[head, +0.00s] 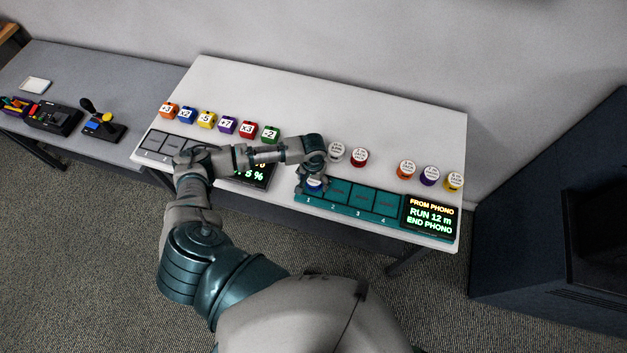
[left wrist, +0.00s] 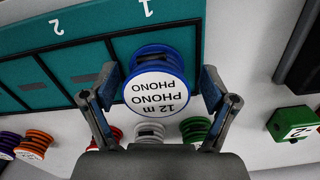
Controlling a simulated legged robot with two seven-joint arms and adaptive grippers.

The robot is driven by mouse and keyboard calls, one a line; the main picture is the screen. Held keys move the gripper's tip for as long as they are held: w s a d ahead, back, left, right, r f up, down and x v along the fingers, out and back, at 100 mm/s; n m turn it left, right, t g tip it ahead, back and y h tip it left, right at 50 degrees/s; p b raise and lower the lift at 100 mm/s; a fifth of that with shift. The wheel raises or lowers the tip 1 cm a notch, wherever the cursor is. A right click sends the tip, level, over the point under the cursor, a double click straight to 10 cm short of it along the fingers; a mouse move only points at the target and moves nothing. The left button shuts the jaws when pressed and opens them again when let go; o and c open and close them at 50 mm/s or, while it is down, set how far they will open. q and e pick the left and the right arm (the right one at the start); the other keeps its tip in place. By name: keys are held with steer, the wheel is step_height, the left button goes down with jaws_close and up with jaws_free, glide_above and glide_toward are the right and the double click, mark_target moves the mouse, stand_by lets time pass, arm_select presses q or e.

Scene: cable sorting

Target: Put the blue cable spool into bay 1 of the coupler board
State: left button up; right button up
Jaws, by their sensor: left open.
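The blue cable spool (left wrist: 158,85), with a white top reading "12 m PHONO PHONO", stands in bay 1 of the teal coupler board (left wrist: 60,70) in the left wrist view. In the head view the spool (head: 314,185) shows partly under my left gripper (head: 313,176), over bay 1 at the left end of the coupler board (head: 347,211). My left gripper (left wrist: 157,100) is open, with one finger on each side of the spool and small gaps visible. Bays 2, 3 and 4 look empty. My right gripper is in neither view.
White (head: 336,151) and red (head: 359,157) spools stand just behind the board. Orange (head: 406,170), purple (head: 429,176) and yellow (head: 453,181) spools stand at the right. A lit display (head: 431,216) reads "RUN 12 m". Several coloured number blocks (head: 228,125) stand at the left.

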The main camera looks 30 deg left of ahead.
arm_select(q)
steer(key=shift+r, duration=0.1)
step_height(320, 180, up, 12)
stand_by(0.4)
steer(key=shift+d, duration=0.1)
